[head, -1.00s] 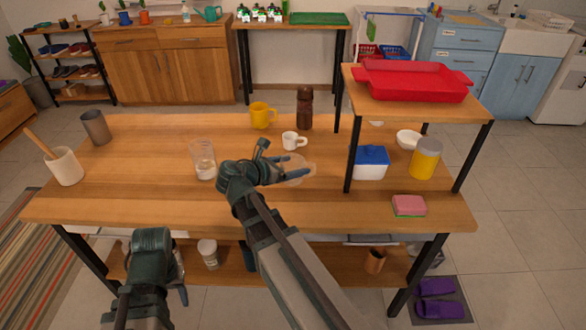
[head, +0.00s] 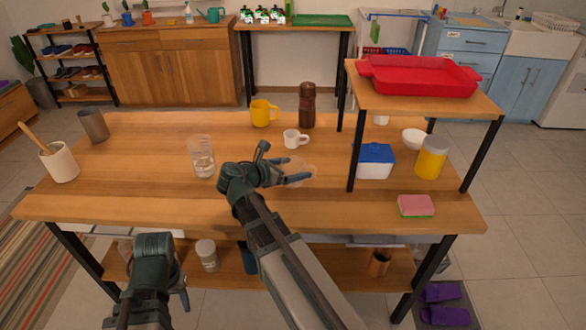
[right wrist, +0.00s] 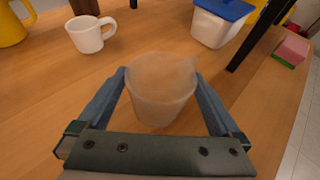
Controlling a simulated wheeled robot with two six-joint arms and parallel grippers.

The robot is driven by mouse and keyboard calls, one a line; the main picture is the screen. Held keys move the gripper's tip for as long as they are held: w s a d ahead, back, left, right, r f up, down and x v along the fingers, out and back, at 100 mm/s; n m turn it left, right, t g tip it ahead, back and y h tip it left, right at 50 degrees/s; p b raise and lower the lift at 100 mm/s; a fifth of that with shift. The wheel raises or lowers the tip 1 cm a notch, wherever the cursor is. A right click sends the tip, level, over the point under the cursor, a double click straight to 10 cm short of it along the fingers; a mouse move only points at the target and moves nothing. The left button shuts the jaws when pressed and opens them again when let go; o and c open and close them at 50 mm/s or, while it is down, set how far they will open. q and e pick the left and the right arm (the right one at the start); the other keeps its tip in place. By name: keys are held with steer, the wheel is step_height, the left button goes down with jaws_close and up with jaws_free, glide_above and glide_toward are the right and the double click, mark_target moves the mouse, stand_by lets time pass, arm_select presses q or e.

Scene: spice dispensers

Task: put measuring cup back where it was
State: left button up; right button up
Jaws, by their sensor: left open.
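A translucent, frosted cup (right wrist: 162,95) stands between the two fingers of my right gripper (right wrist: 160,75). Both fingers touch its sides near the rim. In the head view, this cup (head: 299,170) is mostly faint beside my right gripper (head: 275,170), over the middle of the wooden table. I cannot tell whether its base touches the tabletop. A clear, taller cup (head: 202,157) with pale contents stands upright to the left of my right gripper. My left gripper (head: 180,285) is open at the front edge, low and left; its fingers are partly hidden.
A white mug (head: 295,139), a yellow mug (head: 264,113) and a brown bottle (head: 307,105) stand behind the right gripper. A blue-lidded box (head: 375,161) and a yellow jar (head: 431,158) are to the right, by the raised shelf (head: 415,95).

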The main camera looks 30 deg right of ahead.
steer(key=shift+r, duration=0.25)
steer(key=p+v, duration=0.5)
steer(key=v, duration=0.7)
steer(key=shift+a+f, duration=0.1)
steer(key=shift+f, duration=0.05)
